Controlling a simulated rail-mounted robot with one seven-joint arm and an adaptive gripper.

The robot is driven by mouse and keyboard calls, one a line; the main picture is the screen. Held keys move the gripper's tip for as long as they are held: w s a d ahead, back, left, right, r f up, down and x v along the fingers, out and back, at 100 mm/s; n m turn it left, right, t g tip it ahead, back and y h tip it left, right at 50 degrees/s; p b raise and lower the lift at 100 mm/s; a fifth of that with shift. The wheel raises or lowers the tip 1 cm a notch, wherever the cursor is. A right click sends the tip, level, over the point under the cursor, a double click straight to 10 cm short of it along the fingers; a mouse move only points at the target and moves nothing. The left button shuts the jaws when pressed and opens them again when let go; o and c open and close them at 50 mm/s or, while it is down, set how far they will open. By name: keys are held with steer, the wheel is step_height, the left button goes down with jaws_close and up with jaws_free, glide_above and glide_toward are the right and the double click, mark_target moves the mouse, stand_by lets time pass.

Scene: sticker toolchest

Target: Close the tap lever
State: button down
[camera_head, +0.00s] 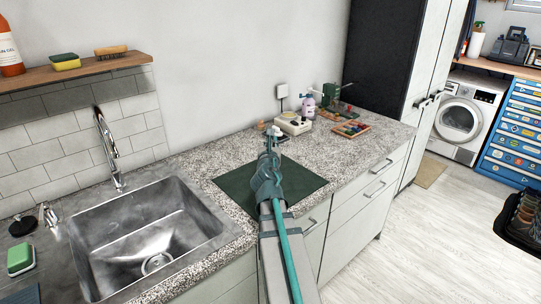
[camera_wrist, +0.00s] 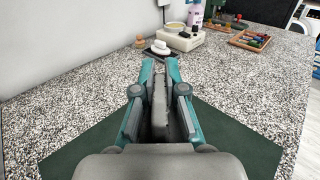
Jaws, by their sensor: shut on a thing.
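The chrome tap (camera_head: 107,150) stands upright behind the metal sink (camera_head: 85,262) in the head view. A small chrome fitting (camera_head: 47,214) at the sink's back left corner looks like its lever; its exact position is hard to tell. My gripper (camera_head: 270,137) is well to the right of the tap, above the dark green mat and pointing toward the back of the counter. In the wrist view my gripper (camera_wrist: 160,65) has its fingers close together, with a plain grey thing (camera_wrist: 186,122) between them, partly hidden by the fingers. The tap is outside the wrist view.
The green mat (camera_head: 232,186) lies on the speckled counter. A cream appliance (camera_wrist: 180,39), a purple-white bottle (camera_head: 308,106) and a tray of coloured pieces (camera_head: 351,130) stand toward the back. A wooden shelf (camera_head: 80,73) hangs above the sink. A green-white sponge (camera_head: 21,259) lies left of it.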

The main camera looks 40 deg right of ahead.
steer(key=shift+w+d+f+b, duration=0.1)
steer(key=shift+w+f+b, duration=0.1)
steer(key=shift+f+b, duration=0.6)
steer(key=shift+w+d+f+b, duration=0.1)
steer(key=shift+w+f+b, duration=0.15)
steer(key=shift+f, duration=0.95)
steer(key=shift+f, duration=0.1)
steer(key=shift+f, duration=0.15)
steer(key=c, duration=1.2)
jaws_free()
steer(key=shift+c, duration=0.2)
